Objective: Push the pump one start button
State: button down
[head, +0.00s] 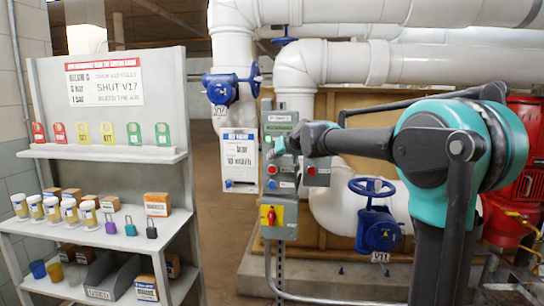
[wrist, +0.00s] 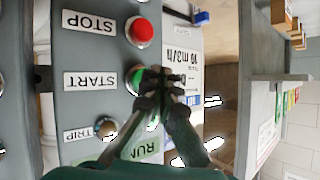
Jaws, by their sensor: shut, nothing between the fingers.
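The grey pump control panel (head: 284,215) stands on a post at the middle of the head view. In the wrist view, whose picture is upside down, the green button (wrist: 133,76) sits beside the START label (wrist: 90,81). The red button (wrist: 140,32) sits beside the STOP label (wrist: 89,22). My gripper (wrist: 158,82) is shut and empty, its fingertips at the green button and covering part of it. I cannot tell whether they touch it. In the head view my gripper (head: 274,153) is at the panel's upper part, above the red button (head: 272,169).
A smaller box with a red button (head: 311,171) is right of the panel. A red and yellow rotary switch (head: 271,215) is lower on the panel. A blue valve wheel (head: 372,188) is to the right. A shelf (head: 118,152) with tags and padlocks stands left.

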jog(key=shift+s+a, duration=0.1)
jog(key=shift+s, duration=2.4)
jog(key=s+d+f+m+g+h, duration=0.1)
jog(key=s+d+f+h, duration=0.1)
jog(key=s+d+f, duration=0.7)
jog(key=s+d+f+m+g+h, duration=0.1)
jog(key=s+d+f+g+h, duration=0.1)
jog(key=s+d+f, duration=0.75)
jog(key=s+d+f+m+g+h, duration=0.1)
jog(key=s+d+f, duration=0.4)
jog(key=s+f, duration=0.3)
jog(key=s+d+f+m+g+h, duration=0.1)
jog(key=s+d+f+h, duration=0.1)
jog(key=s+d+f, duration=0.3)
jog(key=s+f, duration=0.4)
jog(key=f, duration=0.1)
jog(key=shift+s+f+g, duration=0.25)
jog(key=shift+f+g, duration=0.05)
jog(key=shift+g, duration=0.1)
